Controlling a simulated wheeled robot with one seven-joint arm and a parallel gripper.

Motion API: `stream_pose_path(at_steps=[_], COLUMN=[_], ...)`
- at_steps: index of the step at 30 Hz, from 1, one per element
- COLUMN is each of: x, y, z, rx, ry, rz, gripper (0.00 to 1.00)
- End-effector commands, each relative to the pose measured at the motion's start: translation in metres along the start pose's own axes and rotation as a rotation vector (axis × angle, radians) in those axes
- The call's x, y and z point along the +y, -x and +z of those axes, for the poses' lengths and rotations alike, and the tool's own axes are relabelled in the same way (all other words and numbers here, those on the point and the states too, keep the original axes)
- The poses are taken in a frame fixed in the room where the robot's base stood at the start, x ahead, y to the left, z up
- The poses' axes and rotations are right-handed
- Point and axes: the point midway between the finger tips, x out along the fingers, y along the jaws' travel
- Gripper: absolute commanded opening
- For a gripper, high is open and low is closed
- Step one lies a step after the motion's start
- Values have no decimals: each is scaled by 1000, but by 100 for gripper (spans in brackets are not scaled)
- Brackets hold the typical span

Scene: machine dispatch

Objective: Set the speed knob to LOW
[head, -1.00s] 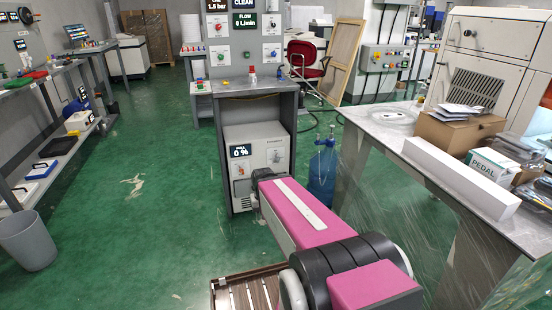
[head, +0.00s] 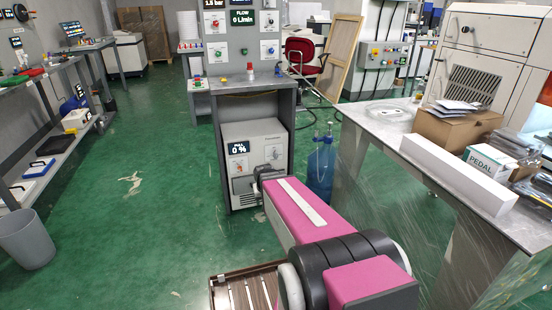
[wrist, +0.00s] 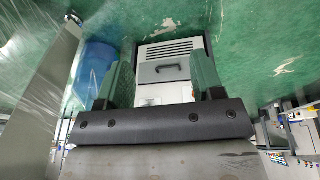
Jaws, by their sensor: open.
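A light grey machine box (head: 240,178) stands in the bay under the grey bench. Its front has a dark display (head: 238,147) reading 0 %, and a white plate with a knob (head: 272,153) at the right. The plate's lettering is too small to read, so I cannot tell the setting or confirm this is the speed knob. My gripper (head: 266,172) is just below that knob and hides part of the box front. In the wrist view my gripper (wrist: 162,80) is open and empty, with the box (wrist: 165,95), its vents and dark handle between and beyond the fingers.
A table (head: 385,125) with boxes is further right. A panel with gauges and knobs (head: 241,50) rises above the bench.

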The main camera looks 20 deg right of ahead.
Motion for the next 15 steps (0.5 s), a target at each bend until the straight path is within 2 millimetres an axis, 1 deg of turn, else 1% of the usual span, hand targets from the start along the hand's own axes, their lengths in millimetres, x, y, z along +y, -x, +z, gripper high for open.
stream_pose_path(at_steps=[1,5,6,12,14,15], x=[10,36,45,86,98,105], y=[-23,-61,-73,-122,-135,-143], z=[-33,-99,-119,-212,-236,-251], rx=[68,266,330,649,742,805], ry=[-16,-50,-57,-71,-68,-64], rz=[17,53,61,75,70,64], gripper=[61,61,61,61,61,61])
